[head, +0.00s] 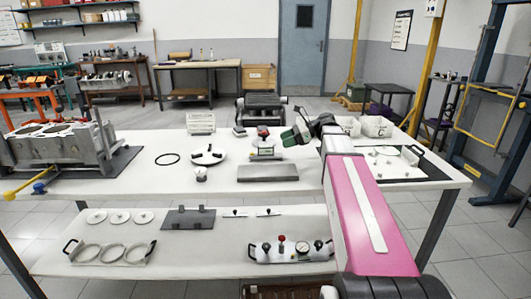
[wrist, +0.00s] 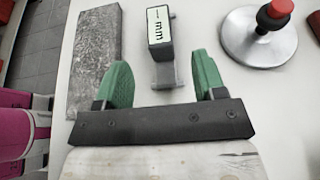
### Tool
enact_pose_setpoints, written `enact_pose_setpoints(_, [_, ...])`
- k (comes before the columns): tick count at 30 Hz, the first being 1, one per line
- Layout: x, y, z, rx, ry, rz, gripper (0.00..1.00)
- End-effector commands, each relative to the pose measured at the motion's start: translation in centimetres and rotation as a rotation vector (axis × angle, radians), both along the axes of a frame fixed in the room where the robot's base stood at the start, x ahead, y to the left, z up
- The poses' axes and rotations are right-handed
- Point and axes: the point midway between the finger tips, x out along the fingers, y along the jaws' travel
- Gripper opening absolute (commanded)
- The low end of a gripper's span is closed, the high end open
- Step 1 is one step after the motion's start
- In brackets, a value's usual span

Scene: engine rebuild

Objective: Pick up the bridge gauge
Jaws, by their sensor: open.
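The bridge gauge (wrist: 161,38) is a small upright device with a pale display marked "mm" and a grey stem and foot. In the wrist view it stands ahead of my gripper (wrist: 161,68), in line with the gap between the two green fingers. The fingers are apart and nothing is held. In the head view the gauge (head: 265,152) sits on the white bench behind a grey slab, and my gripper (head: 292,139) is just to its right. I cannot tell how far the fingertips reach past its foot.
The grey slab (wrist: 94,60) lies left of the gauge in the wrist view. A metal disc with a red-topped black knob (wrist: 262,35) stands to the right. A round plate (head: 209,155) and an engine block (head: 60,147) are farther left on the bench.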

Motion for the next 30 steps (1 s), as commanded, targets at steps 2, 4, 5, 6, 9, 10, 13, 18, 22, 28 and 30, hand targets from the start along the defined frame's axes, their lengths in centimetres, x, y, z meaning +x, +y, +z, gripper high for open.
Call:
enact_pose_setpoints(2, [-0.1, 1.1, -0.5, 0.000, 0.000, 0.001, 0.64])
enact_pose_setpoints(4, [-0.1, 2.2, -0.9, 0.000, 0.001, 0.002, 0.64])
enact_pose_setpoints(5, [-0.1, 2.6, -1.0, 0.000, 0.000, 0.001, 0.64])
enact_pose_setpoints(6, [-0.1, 3.0, -1.2, 0.000, 0.000, 0.001, 0.64])
enact_pose_setpoints(9, [-0.1, 3.7, -1.5, 0.000, 0.000, 0.000, 0.64])
enact_pose_setpoints(10, [0.0, 3.8, -1.6, 0.000, 0.000, 0.000, 0.64])
enact_pose_setpoints(13, [0.0, 4.4, -1.8, 0.000, 0.000, 0.000, 0.64])
enact_pose_setpoints(18, [-0.2, 6.4, -2.6, 0.000, 0.001, 0.002, 0.64])
enact_pose_setpoints(22, [-0.1, 8.0, -3.2, 0.000, 0.000, 0.001, 0.64])
enact_pose_setpoints(28, [-0.1, 8.5, -3.4, -0.001, 0.000, -0.001, 0.64])
enact_pose_setpoints(30, [-0.1, 8.5, -3.4, 0.000, 0.000, -0.001, 0.64])
